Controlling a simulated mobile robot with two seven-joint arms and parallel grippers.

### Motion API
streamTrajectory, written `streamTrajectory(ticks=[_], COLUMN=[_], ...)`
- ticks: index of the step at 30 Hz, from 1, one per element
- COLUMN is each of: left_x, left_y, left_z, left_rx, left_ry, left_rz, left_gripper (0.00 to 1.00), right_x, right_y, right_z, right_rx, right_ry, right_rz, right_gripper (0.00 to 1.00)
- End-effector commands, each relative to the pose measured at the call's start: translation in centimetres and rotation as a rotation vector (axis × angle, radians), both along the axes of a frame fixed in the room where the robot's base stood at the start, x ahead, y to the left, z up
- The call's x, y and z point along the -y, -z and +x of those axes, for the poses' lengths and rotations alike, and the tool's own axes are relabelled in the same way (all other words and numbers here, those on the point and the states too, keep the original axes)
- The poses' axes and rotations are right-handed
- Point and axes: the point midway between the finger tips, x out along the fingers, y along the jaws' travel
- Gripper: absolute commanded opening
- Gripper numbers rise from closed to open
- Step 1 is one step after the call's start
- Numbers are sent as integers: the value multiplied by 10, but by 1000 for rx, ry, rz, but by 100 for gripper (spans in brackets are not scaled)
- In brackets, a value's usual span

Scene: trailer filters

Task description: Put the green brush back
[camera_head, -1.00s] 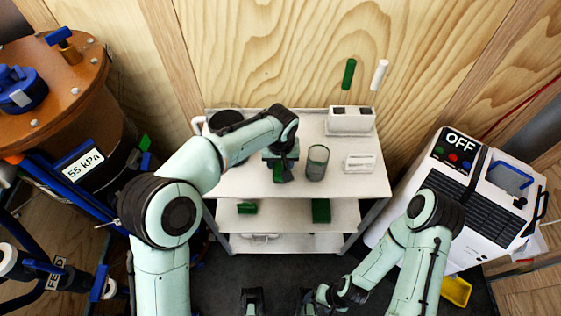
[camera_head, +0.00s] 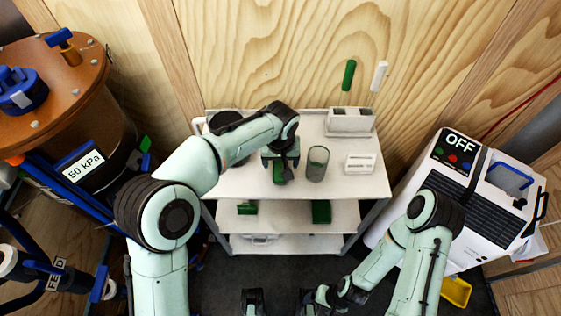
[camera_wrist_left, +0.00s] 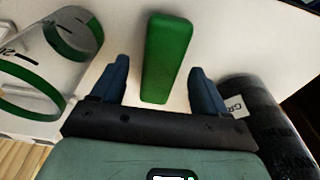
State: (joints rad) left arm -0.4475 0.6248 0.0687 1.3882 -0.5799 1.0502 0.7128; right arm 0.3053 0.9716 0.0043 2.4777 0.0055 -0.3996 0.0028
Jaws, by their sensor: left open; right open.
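A green rounded bar (camera_wrist_left: 167,58), apparently part of the green brush, lies on the trolley's white top. My left gripper (camera_wrist_left: 158,85) is open over it, with one blue finger on each side and a gap between fingers and bar. In the head view the left gripper (camera_head: 280,160) hangs above the trolley top, partly covering the green piece (camera_head: 279,172). My right gripper (camera_head: 322,296) is open, low at the bottom edge and partly hidden.
A clear cup (camera_head: 317,163) stands just right of the left gripper; a dark cylinder (camera_head: 226,121) is at left, partly behind my arm. A small white rack (camera_head: 361,163) sits at right. Green pieces (camera_head: 321,211) lie on the lower shelf. A white machine (camera_head: 465,195) stands right.

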Motion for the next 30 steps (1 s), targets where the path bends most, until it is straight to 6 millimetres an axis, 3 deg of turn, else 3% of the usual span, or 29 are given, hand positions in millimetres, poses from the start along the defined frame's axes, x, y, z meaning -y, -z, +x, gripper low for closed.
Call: streamTrajectory(ticks=[6,13,19,30], left_x=[0,0,-1,-1], left_y=[-51,-90,-103,-103], left_z=[-7,-13,-16,-16], left_rx=[6,3,2,1], left_ry=[0,0,0,0], left_rz=[-3,-1,0,0], left_gripper=[74,74,74,74], right_x=[0,0,0,0], right_y=[-6,-10,-11,-11], right_z=[-2,-3,-4,-4], right_rx=[-8,-15,-18,-19], right_ry=[-2,-3,-4,-4], right_rz=[1,2,3,2], right_gripper=[74,74,74,74])
